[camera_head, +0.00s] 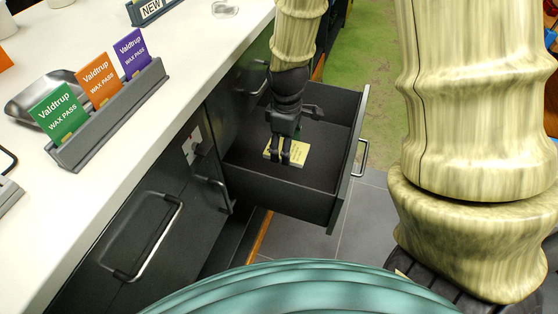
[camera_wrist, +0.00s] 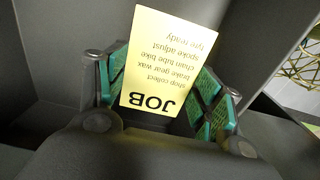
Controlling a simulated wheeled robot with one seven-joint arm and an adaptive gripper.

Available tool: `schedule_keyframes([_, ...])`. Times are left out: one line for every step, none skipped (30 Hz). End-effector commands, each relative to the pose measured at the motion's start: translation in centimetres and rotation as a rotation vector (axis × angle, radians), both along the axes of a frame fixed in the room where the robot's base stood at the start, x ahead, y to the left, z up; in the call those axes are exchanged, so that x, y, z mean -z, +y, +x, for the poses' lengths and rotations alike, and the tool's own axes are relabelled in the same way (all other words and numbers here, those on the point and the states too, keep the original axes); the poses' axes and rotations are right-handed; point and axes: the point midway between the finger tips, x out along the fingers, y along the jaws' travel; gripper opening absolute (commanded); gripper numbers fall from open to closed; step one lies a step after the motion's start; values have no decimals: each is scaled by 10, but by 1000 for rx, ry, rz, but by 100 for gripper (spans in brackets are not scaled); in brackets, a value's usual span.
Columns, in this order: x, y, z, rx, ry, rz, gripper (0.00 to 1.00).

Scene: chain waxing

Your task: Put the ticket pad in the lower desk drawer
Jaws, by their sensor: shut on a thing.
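The ticket pad (camera_head: 293,152) is a small pale yellow block. In the wrist view the pad (camera_wrist: 165,65) shows the printed word JOB and several lines of text. My gripper (camera_head: 282,160) is shut on the pad, with a green-padded finger on each side of it in the wrist view (camera_wrist: 165,100). The gripper points down into an open dark grey desk drawer (camera_head: 275,192), and the pad is within the drawer's walls. I cannot tell whether the pad touches the drawer floor.
The white counter (camera_head: 150,110) runs along the left, with a rack (camera_head: 112,120) of green, orange and purple wax pass cards. A closed cabinet front with a metal handle (camera_head: 152,245) is nearer me. The drawer front (camera_head: 350,160) stands out over the grey tiled floor.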

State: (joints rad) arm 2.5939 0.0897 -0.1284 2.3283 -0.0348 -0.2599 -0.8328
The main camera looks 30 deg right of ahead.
Motion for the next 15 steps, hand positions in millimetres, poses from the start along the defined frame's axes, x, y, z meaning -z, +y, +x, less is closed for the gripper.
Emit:
schedule_keyframes([21, 0, 0, 0, 0, 0, 42])
schedule_keyframes([27, 0, 0, 0, 0, 0, 42])
schedule_keyframes([34, 0, 0, 0, 0, 0, 42])
schedule_keyframes([40, 0, 0, 1, 0, 0, 42])
schedule_keyframes([45, 0, 0, 1, 0, 0, 42])
schedule_keyframes([52, -1, 0, 1, 0, 0, 42])
schedule_keyframes([57, -1, 0, 2, 0, 0, 42])
schedule_keyframes([62, -1, 0, 2, 0, 0, 42])
schedule_keyframes([67, -1, -1, 2, 0, 0, 42])
schedule_keyframes([71, -1, -1, 3, 0, 0, 42])
schedule_keyframes([74, -1, -1, 3, 0, 0, 42])
schedule_keyframes([77, -1, -1, 3, 0, 0, 42])
schedule_keyframes([80, -2, -1, 3, 0, 0, 42])
schedule_keyframes([82, -2, -1, 3, 0, 0, 42])
schedule_keyframes([84, -2, -1, 3, 0, 0, 42])
